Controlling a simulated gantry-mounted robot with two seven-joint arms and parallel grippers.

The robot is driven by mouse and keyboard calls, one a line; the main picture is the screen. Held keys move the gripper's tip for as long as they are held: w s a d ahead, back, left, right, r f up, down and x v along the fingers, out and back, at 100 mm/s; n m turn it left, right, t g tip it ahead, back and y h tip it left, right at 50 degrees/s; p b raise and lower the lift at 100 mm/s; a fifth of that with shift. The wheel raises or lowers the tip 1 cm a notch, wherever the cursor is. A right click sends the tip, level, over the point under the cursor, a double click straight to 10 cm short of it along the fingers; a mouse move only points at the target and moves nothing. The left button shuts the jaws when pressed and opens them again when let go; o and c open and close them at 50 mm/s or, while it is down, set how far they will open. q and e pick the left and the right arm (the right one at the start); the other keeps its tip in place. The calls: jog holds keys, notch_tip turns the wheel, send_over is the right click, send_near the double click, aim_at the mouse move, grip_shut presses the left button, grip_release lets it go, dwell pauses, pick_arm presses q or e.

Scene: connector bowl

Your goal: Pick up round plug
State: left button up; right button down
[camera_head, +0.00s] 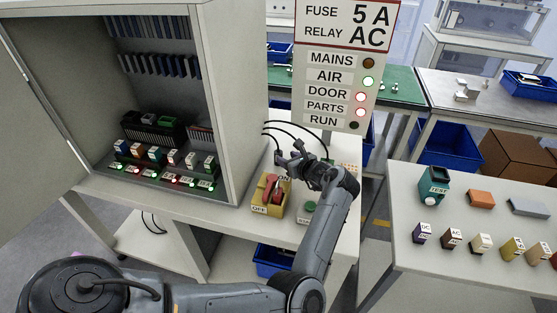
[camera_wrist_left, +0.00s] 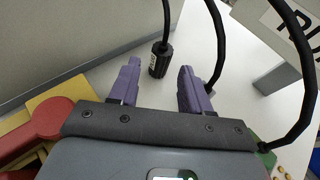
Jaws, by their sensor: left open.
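A black round plug (camera_wrist_left: 159,62) on a black cable shows in the left wrist view, with small pale lettering on its side. My left gripper (camera_wrist_left: 160,75) is open, with one purple finger on each side of the plug in the picture. A gap shows between the plug and each finger, and I cannot tell whether the plug is between the fingers in depth. In the head view my left gripper (camera_head: 289,160) is beside the cabinet's right wall, where black cables come out. The plug is hard to make out there. My right gripper is not in view.
A yellow box with a red ON/OFF switch (camera_head: 271,190) stands just below my left gripper. The grey cabinet (camera_head: 232,100) is at its left. A sign panel (camera_head: 337,60) stands behind. More cables curve past the right finger. A right table (camera_head: 420,265) holds small labelled blocks.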

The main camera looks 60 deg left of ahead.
aim_at(279, 153)
pick_arm(q)
jog(key=shift+w+b+x, duration=0.15)
jog(key=shift+b+x, duration=0.1)
jog(key=shift+x, duration=1.5)
jog(key=shift+w+b+x, duration=0.1)
jog(key=shift+b+x, duration=0.15)
jog(key=shift+x, duration=1.45)
jog(key=shift+d+f, duration=0.1)
jog(key=shift+f, duration=0.05)
jog(key=c, duration=0.8)
